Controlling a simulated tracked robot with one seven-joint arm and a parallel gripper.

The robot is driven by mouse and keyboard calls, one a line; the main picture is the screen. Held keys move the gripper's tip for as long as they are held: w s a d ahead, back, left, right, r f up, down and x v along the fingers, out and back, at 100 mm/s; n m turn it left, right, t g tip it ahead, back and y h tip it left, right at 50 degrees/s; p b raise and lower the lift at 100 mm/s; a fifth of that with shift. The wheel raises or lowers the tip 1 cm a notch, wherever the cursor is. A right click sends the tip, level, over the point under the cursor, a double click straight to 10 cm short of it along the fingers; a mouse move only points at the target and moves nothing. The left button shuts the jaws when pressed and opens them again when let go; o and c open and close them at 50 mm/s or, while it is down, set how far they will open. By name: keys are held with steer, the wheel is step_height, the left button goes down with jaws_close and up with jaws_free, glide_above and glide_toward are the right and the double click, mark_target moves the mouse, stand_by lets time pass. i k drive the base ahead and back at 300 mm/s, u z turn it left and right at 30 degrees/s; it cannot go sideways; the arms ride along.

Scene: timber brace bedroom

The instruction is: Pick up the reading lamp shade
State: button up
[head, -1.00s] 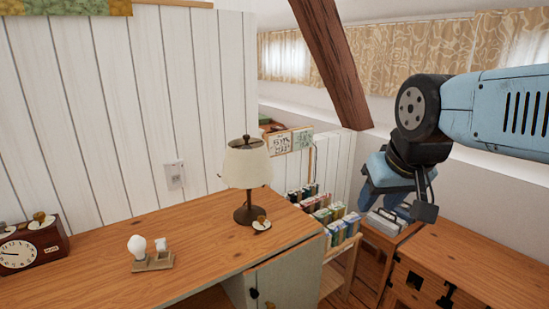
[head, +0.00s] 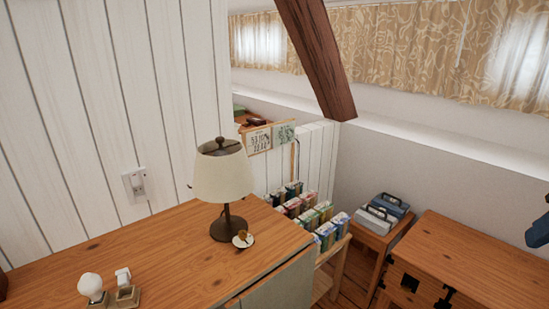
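The reading lamp shade (head: 224,177) is cream, tapered and open at the top. It sits on a dark bronze lamp base (head: 228,226) near the right end of the wooden desk (head: 180,250). A dark finial and fitting show at the shade's top opening. A small piece of my arm shows as a blue and dark shape at the right edge, well to the right of the lamp. My gripper's fingers cannot be made out there, so their state is hidden.
A small white dish (head: 243,239) lies beside the lamp base. A bulb (head: 91,287) on a holder stands at front left. A wall socket (head: 134,184) is left of the lamp. A book rack (head: 318,219) and a wooden cabinet (head: 465,255) stand right, with the sloping beam (head: 318,60) behind.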

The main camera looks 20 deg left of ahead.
mark_target(228, 178)
steer(key=u, duration=0.9)
steer(key=i, duration=0.1)
steer(key=z, duration=2.4)
steer(key=i, duration=1.05)
steer(key=u, duration=1.45)
steer(key=i, duration=0.15)
steer(key=u, duration=2)
steer(key=i, duration=0.35)
steer(key=u, duration=0.2)
